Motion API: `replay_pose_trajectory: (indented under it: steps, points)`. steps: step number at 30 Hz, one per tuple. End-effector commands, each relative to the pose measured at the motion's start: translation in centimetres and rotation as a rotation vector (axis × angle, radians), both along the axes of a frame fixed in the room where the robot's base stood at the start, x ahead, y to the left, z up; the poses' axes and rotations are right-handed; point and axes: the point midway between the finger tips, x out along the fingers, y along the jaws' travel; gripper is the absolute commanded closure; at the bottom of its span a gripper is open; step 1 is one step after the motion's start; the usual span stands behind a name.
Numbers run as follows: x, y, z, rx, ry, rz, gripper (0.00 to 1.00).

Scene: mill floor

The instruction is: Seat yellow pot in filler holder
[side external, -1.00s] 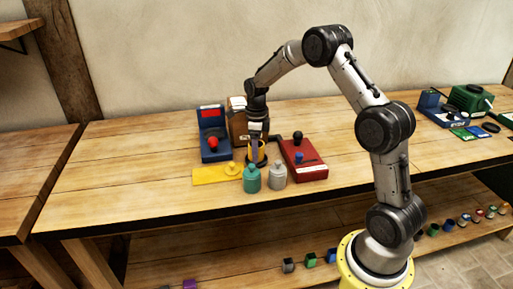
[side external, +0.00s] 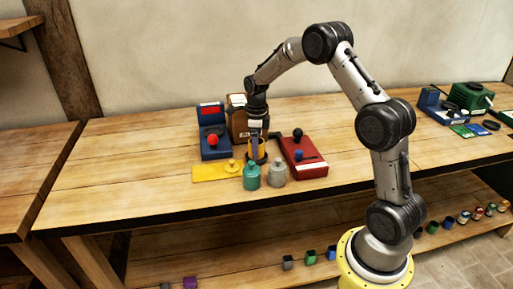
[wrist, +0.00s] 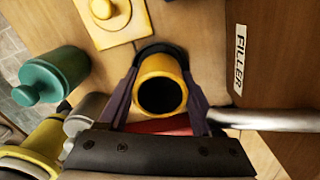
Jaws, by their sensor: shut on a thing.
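The yellow pot (side external: 257,147) is upright between the fingers of my gripper (side external: 256,141). In the wrist view the yellow pot (wrist: 161,90) shows its dark open mouth, and my gripper (wrist: 160,85) has a purple finger on each side of it. The filler (side external: 238,118) is a brown box behind the pot; its FILLER label faces the wrist camera (wrist: 238,60). A dark curved rim, perhaps the holder (wrist: 160,47), shows at the pot's edge. I cannot tell whether the pot rests fully in it.
A teal jar (side external: 251,178) and a grey jar (side external: 276,175) stand close in front. A yellow plate with a knob (side external: 218,172) lies left. A blue device (side external: 212,145) and a red device (side external: 305,165) flank the pot. A metal pipe (wrist: 260,118) passes close by the right finger.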

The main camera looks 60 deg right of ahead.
Motion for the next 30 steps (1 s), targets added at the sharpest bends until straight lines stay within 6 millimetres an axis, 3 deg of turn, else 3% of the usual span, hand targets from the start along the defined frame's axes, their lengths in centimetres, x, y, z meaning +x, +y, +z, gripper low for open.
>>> replay_pose_trajectory:
  steps: [30]
  points:
    - [0.15, -0.05, 0.37, -0.002, -0.005, 0.0, 1.0]
